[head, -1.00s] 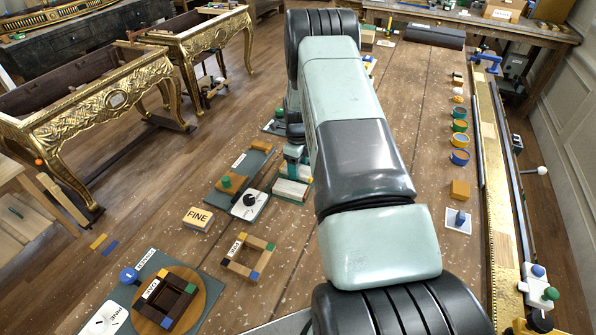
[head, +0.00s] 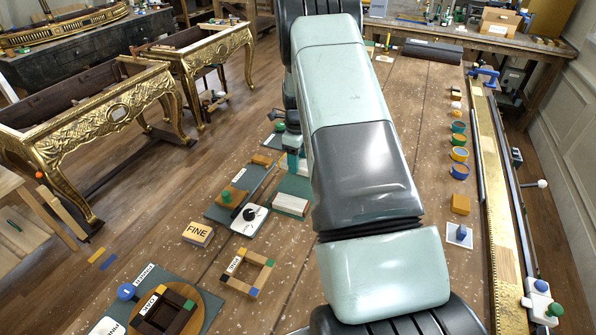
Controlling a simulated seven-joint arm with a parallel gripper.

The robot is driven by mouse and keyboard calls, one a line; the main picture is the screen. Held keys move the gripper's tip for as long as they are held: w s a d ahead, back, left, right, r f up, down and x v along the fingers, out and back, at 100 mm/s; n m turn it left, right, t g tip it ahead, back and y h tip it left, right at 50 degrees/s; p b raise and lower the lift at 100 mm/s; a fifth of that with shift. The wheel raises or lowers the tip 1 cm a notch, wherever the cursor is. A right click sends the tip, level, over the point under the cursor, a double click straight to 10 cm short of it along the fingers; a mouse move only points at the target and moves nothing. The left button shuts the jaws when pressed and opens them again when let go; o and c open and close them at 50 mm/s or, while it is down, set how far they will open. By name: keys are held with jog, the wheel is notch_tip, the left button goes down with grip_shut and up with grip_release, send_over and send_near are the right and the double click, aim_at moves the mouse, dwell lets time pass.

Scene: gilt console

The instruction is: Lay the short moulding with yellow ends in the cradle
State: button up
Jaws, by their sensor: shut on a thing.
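My gripper (head: 291,150) shows only in part, left of my own forearm, which hides much of it. It is low over the bench by a grey-green board (head: 220,212). It is shut on what seems to be the short moulding (head: 264,186), a thin brown bar beside it. I cannot make out yellow ends. The board carries an orange-brown block (head: 262,160) and a brown piece with a green knob (head: 232,197). I cannot tell for certain which piece is the cradle.
A white dial plate (head: 250,220), a FINE block (head: 198,234), a small wooden frame (head: 247,272) and a round wooden plate (head: 185,300) are at the near left. Coloured cups (head: 459,154) and a long gilt moulding (head: 497,200) line the right.

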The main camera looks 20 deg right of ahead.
jog(key=shift+w+a+r, duration=0.15)
jog(key=shift+w+r, duration=0.05)
jog(key=shift+r, duration=0.25)
jog(key=w+a+n, duration=0.5)
jog(key=n, duration=1.4)
send_near(251, 176)
jog(key=shift+w+f, duration=0.1)
jog(key=shift+f, duration=2.9)
jog(key=shift+f, duration=0.25)
jog(key=o, duration=1.1)
jog(key=shift+r, duration=0.1)
